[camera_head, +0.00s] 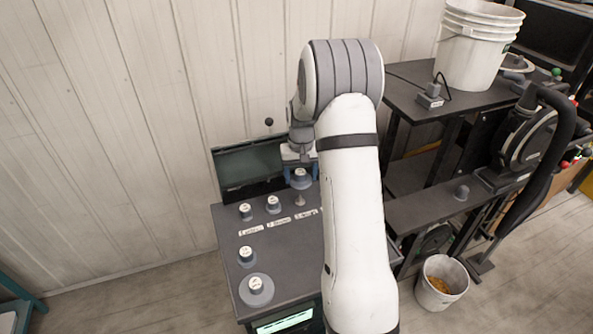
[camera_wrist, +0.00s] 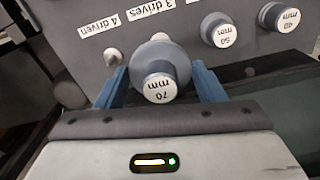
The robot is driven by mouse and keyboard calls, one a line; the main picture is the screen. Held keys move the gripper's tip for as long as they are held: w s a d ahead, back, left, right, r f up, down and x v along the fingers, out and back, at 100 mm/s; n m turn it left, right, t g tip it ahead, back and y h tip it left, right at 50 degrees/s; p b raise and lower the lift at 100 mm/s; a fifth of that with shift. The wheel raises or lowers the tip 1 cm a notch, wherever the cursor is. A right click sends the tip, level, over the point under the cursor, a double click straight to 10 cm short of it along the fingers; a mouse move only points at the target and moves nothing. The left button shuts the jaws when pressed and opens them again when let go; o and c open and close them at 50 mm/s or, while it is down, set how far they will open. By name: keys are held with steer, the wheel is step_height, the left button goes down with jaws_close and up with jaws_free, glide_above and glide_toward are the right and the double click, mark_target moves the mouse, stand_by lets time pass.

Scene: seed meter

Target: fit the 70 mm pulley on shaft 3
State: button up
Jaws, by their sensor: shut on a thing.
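My gripper (camera_wrist: 160,84) is shut on the grey 70 mm pulley (camera_wrist: 160,80), with a blue finger on each side and its white "70 mm" cap facing the wrist camera. In the head view the pulley (camera_head: 301,181) hangs below my gripper (camera_head: 299,170), apparently just above a bare shaft (camera_head: 300,199) behind the third label. Another bare shaft (camera_wrist: 113,57) shows beside the "4 driven" label (camera_wrist: 127,18). The "3 drives" label (camera_wrist: 180,4) is near the pulley.
In the wrist view, a 50 mm pulley (camera_wrist: 218,30) and another, smaller-looking pulley (camera_wrist: 281,18) sit to the right. Two more pulleys (camera_head: 247,256) (camera_head: 256,289) stand at the front left of the dark top (camera_head: 290,258). A raised lid (camera_head: 245,165) stands behind.

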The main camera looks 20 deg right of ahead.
steer(key=shift+f+b, duration=1.25)
steer(key=shift+f, duration=1.1)
steer(key=shift+f+b, duration=1.55)
steer(key=shift+f, duration=0.3)
stand_by(0.5)
steer(key=o, duration=1.1)
steer(key=shift+r+b, duration=0.5)
steer(key=shift+r, duration=3.4)
steer(key=shift+s+a+r, duration=0.1)
